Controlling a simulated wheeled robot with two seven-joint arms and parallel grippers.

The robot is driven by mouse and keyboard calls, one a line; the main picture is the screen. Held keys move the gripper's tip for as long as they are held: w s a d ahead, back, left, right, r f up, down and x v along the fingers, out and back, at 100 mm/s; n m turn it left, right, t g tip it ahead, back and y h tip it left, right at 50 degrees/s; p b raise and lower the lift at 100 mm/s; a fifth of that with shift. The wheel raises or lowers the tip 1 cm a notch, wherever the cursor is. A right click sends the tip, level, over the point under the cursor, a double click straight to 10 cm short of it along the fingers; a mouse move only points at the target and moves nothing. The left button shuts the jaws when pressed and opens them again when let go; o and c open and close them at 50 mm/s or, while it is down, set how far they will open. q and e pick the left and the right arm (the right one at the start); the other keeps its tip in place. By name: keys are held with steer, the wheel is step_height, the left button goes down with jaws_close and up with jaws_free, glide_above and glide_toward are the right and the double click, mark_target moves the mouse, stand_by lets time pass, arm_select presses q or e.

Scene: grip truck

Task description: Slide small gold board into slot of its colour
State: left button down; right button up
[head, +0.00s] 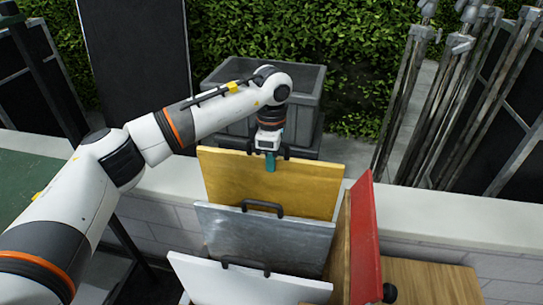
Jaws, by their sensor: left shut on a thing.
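The gold board (245,184) stands upright behind a grey metal-look board (258,239). Its lower edge is hidden by that board, so I cannot tell whether it sits in a slot or what colour the slot is. My left gripper (270,166) points down at the middle of the gold board's top edge, its teal fingertips overlapping the board, and is shut on it. A dark handle shows partly beside the fingers. My right gripper is not in view.
A white board (230,283) with a dark handle stands in front of the grey one. A red board (364,240) and a wooden panel (338,250) stand to the right. A grey bin (305,100) is behind. Metal poles (410,95) lean at the back right beyond a pale ledge (430,215).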

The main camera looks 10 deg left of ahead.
arm_select(q)
steer(key=shift+f+b, duration=1.4)
steer(key=shift+f, duration=1.4)
steer(key=shift+f+b, duration=2.3)
steer(key=shift+f, duration=0.7)
steer(key=shift+f+b, duration=0.35)
steer(key=c, duration=1.3)
jaws_free()
step_height(320, 180, up, 12)
steer(key=b, duration=0.1)
glide_above(272, 194)
steer(key=shift+w+a, duration=0.2)
steer(key=shift+w, duration=0.15)
